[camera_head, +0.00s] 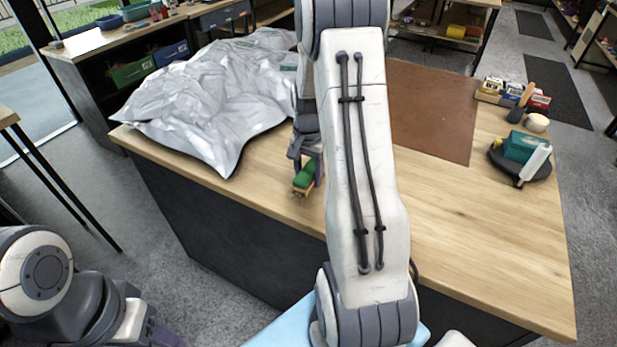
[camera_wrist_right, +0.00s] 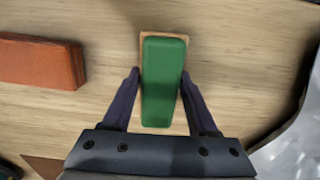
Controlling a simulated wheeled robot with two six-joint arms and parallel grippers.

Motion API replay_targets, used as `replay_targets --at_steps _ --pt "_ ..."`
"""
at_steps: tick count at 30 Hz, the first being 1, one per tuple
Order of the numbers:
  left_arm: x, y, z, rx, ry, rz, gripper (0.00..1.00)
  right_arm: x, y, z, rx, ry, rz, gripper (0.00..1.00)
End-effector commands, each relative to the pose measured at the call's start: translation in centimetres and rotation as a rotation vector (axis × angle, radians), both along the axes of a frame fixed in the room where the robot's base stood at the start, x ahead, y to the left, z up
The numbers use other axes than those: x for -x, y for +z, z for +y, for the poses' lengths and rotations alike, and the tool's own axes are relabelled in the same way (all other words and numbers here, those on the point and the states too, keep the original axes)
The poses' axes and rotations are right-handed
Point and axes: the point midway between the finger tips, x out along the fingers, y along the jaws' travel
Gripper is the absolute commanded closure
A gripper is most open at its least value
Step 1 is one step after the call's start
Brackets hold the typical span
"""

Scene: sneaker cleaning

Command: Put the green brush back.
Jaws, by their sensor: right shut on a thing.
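The green brush (camera_head: 304,176) shows in the head view near the front edge of the wooden table, left of my right arm. In the right wrist view, the brush (camera_wrist_right: 163,80) has a green top over a light wooden base. My right gripper (camera_head: 303,160) is shut on it, with one finger (camera_wrist_right: 160,90) on each long side. I cannot tell whether the brush touches the tabletop. My left arm shows at the lower left, but its gripper is out of view.
A crumpled silver-grey sheet (camera_head: 215,95) covers the table's left part. A brown mat (camera_head: 432,110) lies at the back. A black dish (camera_head: 520,170) holds a teal box (camera_head: 522,146) at the right. In the wrist view, an orange-brown block (camera_wrist_right: 40,60) lies left of the brush.

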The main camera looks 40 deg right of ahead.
Motion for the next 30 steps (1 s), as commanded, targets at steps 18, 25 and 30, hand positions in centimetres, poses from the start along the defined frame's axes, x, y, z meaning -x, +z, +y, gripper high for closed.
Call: replay_targets --at_steps 18,25,30 --pt "0.0 0.2 0.0 0.0 0.0 0.0 0.5 0.1 -2.1 0.0 0.0 0.0 0.0 0.18" --pt "0.0 0.2 0.0 0.0 0.0 0.0 0.5 0.1 -2.1 0.0 0.0 0.0 0.0 0.11" --pt "0.0 0.5 0.0 0.0 0.0 0.0 0.5 0.0 -1.6 0.0 0.0 0.0 0.0 0.11"
